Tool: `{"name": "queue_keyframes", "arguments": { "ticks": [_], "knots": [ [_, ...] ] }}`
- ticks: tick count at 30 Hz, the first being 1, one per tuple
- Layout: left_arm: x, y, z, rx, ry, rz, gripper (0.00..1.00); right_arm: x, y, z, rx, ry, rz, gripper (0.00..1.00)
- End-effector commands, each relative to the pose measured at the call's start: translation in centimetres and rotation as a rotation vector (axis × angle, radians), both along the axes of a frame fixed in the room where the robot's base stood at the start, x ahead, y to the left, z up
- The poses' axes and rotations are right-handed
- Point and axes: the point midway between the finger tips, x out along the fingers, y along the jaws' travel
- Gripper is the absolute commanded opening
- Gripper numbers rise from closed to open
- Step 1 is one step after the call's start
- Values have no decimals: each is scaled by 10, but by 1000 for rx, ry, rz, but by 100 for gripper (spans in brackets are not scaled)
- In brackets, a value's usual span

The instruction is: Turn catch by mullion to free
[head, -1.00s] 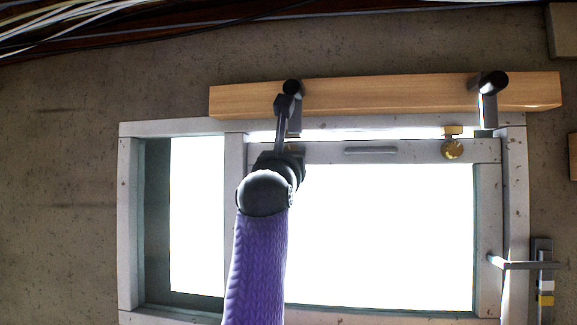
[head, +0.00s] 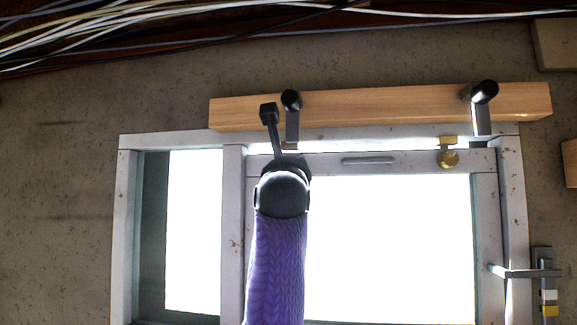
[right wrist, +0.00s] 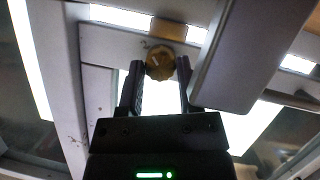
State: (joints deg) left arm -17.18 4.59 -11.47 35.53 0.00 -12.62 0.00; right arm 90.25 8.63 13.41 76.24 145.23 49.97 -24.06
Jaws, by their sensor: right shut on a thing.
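The catch by the mullion shows as a round brass knob (right wrist: 159,63) with a pale line on its face, in the right wrist view. A brass plate (right wrist: 168,30) sits above it on the frame. My right gripper (right wrist: 159,72) has a finger on each side of the knob and is shut on it. In the head view my right wrist covers this knob; only a little brass shows above. The white mullion (head: 233,220) stands just left of my arm. A second brass catch (head: 448,158) sits at the sash's upper right. My left gripper is out of view.
A wooden beam (head: 390,104) crosses above the window. Two dark brackets stick out from it, a left one (head: 292,115) close to my wrist and a right one (head: 482,105). The left bracket looms beside my right finger in the wrist view (right wrist: 250,55). A lever handle (head: 525,272) is at lower right.

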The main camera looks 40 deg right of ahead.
Motion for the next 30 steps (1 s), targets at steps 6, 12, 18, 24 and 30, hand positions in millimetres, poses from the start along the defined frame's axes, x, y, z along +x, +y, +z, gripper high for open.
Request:
{"name": "queue_keyframes", "arguments": {
  "ticks": [6, 12, 18, 24, 30],
  "knots": [
    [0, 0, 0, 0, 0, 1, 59, 0, 0, 1, -1, -1, -1, 53],
    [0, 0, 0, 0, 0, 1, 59, 0, 0, 0, -1, -1, -1, 80],
    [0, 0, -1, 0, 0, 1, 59, -1, 1, -1, 0, -2, 0, 80],
    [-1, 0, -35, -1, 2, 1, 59, -26, 26, -22, 0, -5, 2, 80],
    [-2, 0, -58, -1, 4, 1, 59, -57, 55, -36, -1, -4, 1, 80]
  ]
}}
